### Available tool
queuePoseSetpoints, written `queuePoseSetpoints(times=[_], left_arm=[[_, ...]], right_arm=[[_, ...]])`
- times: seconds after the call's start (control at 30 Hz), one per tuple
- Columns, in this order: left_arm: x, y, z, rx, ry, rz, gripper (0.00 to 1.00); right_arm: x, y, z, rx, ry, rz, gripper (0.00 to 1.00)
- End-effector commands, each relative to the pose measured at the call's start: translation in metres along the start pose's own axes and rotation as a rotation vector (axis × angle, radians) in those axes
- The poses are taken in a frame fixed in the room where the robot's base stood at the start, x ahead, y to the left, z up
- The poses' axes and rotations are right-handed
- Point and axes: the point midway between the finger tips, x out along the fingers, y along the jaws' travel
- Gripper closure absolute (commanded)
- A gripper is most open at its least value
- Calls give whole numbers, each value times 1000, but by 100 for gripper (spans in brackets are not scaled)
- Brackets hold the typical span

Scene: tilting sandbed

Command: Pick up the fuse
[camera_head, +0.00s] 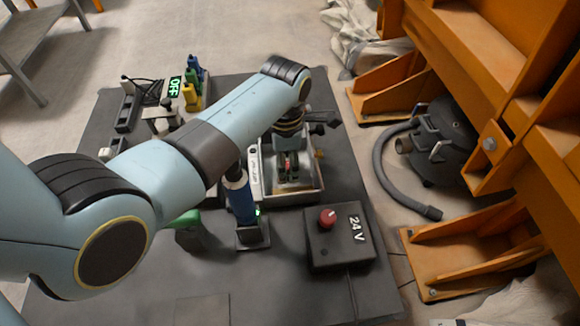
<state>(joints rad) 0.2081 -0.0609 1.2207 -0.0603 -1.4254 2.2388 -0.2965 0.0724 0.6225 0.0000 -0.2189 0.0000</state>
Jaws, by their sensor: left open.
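My left arm reaches in from the left across the mat, and its wrist bends down over a pale open tray (309,194). My left gripper (288,153) is open and points down into this tray, largely hidden by its own wrist. Small dark parts with red and green on them (288,168) show in the tray close below the gripper. I cannot tell which of them, if any, is the fuse, or whether the fingers touch anything. My right gripper is not in view.
A black box (338,238) marked 24 V with a red knob stands right of centre. A blue cylinder (240,203) stands on a dark base near a green object (188,226). An OFF display (175,87) is at the back left. The dark mat's (150,270) front is mostly clear.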

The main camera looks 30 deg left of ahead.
Motion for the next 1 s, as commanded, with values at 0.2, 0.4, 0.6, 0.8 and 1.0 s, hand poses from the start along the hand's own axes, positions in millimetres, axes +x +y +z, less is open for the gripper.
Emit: queuePoseSetpoints(times=[0.2, 0.4, 0.6, 0.8, 1.0], left_arm=[[0, 0, 0, 0, 0, 0, 68], [0, 0, 0, 0, 0, 0, 94], [0, 0, 0, 0, 0, 0, 100], [-2, 0, 0, 0, 0, 0, 100], [-21, 1, 1, 1, -2, 2, 100]], right_arm=[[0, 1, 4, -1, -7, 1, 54], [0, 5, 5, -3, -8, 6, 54], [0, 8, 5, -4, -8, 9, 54], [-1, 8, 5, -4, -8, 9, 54], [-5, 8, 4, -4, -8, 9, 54]])
